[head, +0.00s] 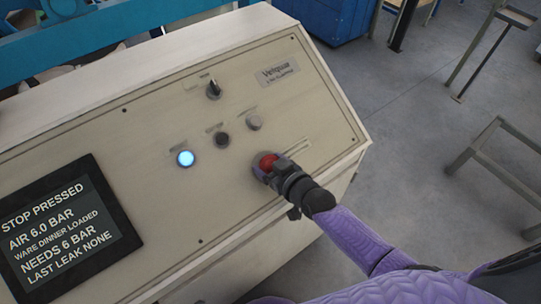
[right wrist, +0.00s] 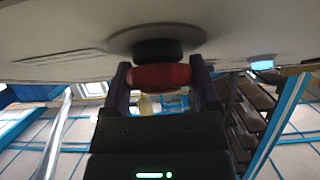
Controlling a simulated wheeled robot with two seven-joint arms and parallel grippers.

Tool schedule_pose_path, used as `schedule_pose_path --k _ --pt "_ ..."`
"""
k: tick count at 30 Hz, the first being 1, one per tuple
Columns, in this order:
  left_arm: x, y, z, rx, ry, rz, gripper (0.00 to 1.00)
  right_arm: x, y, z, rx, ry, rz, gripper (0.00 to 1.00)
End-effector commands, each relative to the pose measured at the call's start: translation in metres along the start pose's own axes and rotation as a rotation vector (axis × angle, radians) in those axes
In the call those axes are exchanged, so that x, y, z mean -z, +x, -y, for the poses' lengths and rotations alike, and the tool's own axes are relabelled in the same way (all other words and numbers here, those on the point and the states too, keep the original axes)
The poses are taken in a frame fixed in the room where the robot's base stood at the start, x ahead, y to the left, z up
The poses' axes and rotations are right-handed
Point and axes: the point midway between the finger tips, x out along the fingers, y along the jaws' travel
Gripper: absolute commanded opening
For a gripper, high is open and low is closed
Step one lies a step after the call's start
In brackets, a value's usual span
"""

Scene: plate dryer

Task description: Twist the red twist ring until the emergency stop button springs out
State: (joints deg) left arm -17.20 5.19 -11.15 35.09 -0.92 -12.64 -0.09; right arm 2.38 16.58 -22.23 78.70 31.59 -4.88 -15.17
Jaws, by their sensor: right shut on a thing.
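The emergency stop's red twist ring (head: 267,162) is at the right end of the cream control panel (head: 120,150). My right gripper (head: 265,169) reaches it from the lower right and is shut on it. In the right wrist view the red ring (right wrist: 160,77) sits between the two dark fingers of my right gripper (right wrist: 163,84), below a black collar (right wrist: 155,50) on the panel. The display (head: 65,225) at the panel's left reads "STOP PRESSED". My left gripper is not in view.
A lit blue-white button (head: 186,158), a black button (head: 222,139), a grey button (head: 254,122) and a black selector knob (head: 213,90) are on the panel. A metal stand (head: 490,140) is at the right. Open grey floor (head: 410,110) lies beyond the panel's right edge.

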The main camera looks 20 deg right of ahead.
Motion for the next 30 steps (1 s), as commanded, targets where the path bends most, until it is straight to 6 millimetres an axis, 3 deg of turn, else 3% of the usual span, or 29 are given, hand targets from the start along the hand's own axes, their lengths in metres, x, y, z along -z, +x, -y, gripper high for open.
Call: schedule_pose_path --k 3,10,30 --pt "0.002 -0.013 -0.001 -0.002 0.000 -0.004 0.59 0.002 -0.001 0.001 -0.048 0.064 0.003 0.20" --pt "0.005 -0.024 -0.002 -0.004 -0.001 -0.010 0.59 0.001 -0.001 0.001 -0.120 0.151 0.002 0.20" --pt "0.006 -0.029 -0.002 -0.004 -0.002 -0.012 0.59 -0.002 0.000 0.000 -0.163 0.201 0.004 0.20"
